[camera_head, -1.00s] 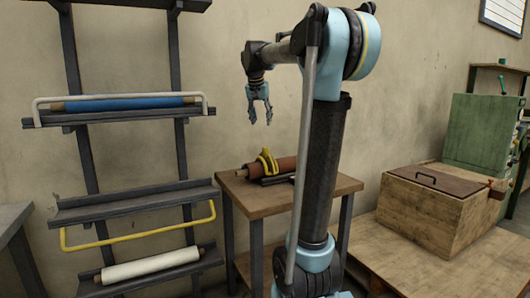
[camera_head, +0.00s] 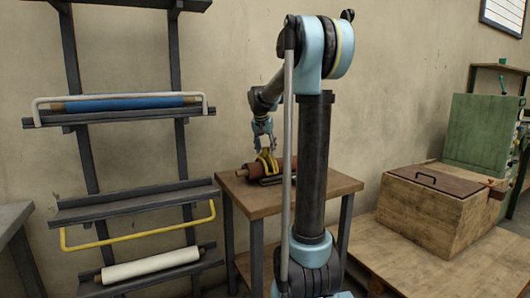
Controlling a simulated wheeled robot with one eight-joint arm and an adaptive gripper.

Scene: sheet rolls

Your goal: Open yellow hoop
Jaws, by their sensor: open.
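A yellow hoop (camera_head: 140,236) hangs down in front of the empty middle shelf (camera_head: 130,208) of the wall rack at left. A second yellow piece (camera_head: 266,164), curved like a clamp, stands over a reddish-brown roll (camera_head: 251,169) on the small wooden table. My gripper (camera_head: 264,149) is open, pointing down just above this yellow piece. Its fingertips appear close to the piece's top, and I cannot tell whether they touch it. My arm hides the right part of the roll.
The rack's upper shelf holds a blue roll (camera_head: 125,103) behind a white hoop (camera_head: 118,97). A white roll (camera_head: 150,265) lies on the lowest shelf. The wooden table (camera_head: 262,201) has clear space at its front. A wooden crate (camera_head: 430,215) stands at right.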

